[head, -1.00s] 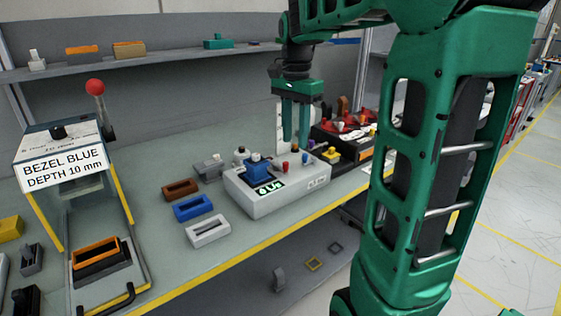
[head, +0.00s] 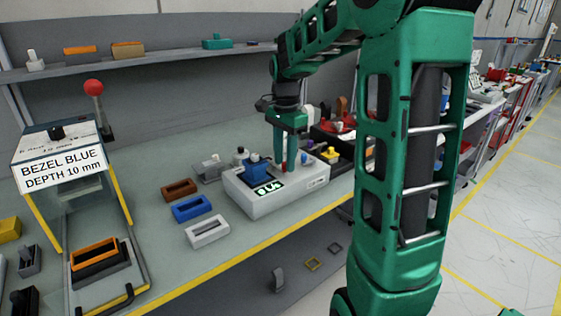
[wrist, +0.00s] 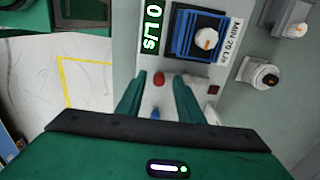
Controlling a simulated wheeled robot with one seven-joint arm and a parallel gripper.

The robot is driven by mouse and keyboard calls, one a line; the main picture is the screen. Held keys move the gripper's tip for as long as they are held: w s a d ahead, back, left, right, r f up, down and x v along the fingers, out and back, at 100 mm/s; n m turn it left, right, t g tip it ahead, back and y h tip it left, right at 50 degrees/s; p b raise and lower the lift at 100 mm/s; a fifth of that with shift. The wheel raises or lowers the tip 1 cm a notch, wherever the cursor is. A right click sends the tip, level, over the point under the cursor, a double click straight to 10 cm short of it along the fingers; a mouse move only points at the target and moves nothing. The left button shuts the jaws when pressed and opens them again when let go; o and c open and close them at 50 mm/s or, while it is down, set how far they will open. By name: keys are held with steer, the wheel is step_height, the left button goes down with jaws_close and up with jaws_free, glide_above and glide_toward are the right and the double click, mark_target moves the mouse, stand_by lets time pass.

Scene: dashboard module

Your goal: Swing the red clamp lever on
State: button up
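The grey test box (head: 290,198) stands on the bench, with a lit display reading 0 L/s (wrist: 152,28) and a blue block (head: 257,168) seated on top. A red knob (wrist: 158,78), which looks like the top of the red lever, stands on the box beside a blue knob (wrist: 155,114). It also shows in the head view (head: 284,165). My gripper (head: 290,153) points down over the box. In the wrist view my gripper (wrist: 158,77) is open, with the red knob between its fingertips in the picture. Contact and height cannot be told.
A small dark red part (wrist: 213,90) sits right of the fingers. Brown, blue and white bezels (head: 190,208) lie left of the box. A press with a red-ball lever (head: 93,87) stands at left. Red and black fixtures (head: 330,130) stand behind the box.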

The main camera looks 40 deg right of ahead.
steer(key=shift+f, duration=0.3)
jaws_close()
steer(key=shift+a, duration=0.25)
steer(key=shift+d, duration=0.2)
